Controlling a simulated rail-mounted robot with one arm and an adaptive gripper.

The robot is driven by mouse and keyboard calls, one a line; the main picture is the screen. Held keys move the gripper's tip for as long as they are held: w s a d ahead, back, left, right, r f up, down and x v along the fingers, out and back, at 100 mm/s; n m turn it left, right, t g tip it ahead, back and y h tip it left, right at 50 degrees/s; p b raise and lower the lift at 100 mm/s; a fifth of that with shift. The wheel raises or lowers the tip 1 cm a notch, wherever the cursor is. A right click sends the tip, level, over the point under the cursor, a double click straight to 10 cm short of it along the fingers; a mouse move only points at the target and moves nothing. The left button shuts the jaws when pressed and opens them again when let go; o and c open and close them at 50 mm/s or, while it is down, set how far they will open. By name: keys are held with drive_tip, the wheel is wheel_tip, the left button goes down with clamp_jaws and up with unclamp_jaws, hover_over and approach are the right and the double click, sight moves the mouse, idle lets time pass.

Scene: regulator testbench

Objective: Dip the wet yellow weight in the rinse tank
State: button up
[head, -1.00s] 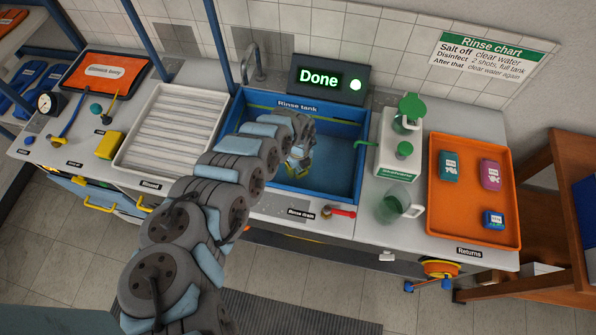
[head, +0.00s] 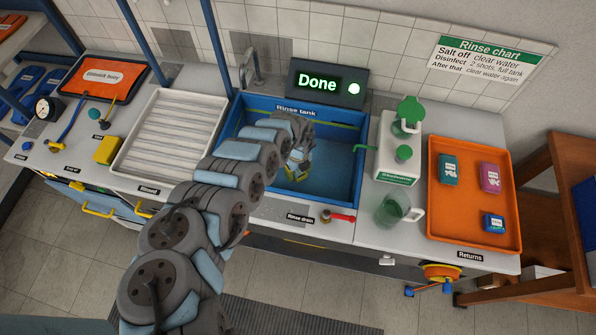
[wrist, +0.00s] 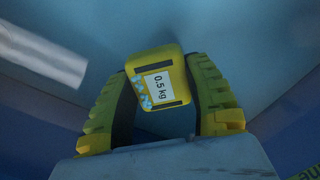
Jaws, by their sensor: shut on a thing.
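The yellow weight (wrist: 158,82) shows in the wrist view, with a white "0.5 kg" label and pale blue marks along one edge. My gripper (head: 298,170) is inside the blue rinse tank (head: 232,122), and its yellow fingers are shut on the weight, one on each side. In the head view my arm and fingers mostly hide the weight. Blue water (head: 338,165) shows in the tank beside the gripper. I cannot tell how far the weight is from the tank floor.
A display (head: 318,83) behind the tank reads "Done" with a green light. A white ribbed tray (head: 160,140) stands left. A dispenser (head: 396,150), a green jug (head: 392,210) and an orange returns tray (head: 470,222) stand right. The red-handled drain (head: 340,217) is in front.

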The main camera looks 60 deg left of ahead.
wheel_tip(320, 180, up, 22)
drive_tip(key=p, duration=1.1)
idle(0.6)
drive_tip(key=shift+w+r, duration=0.1)
drive_tip(key=shift+w, duration=0.05)
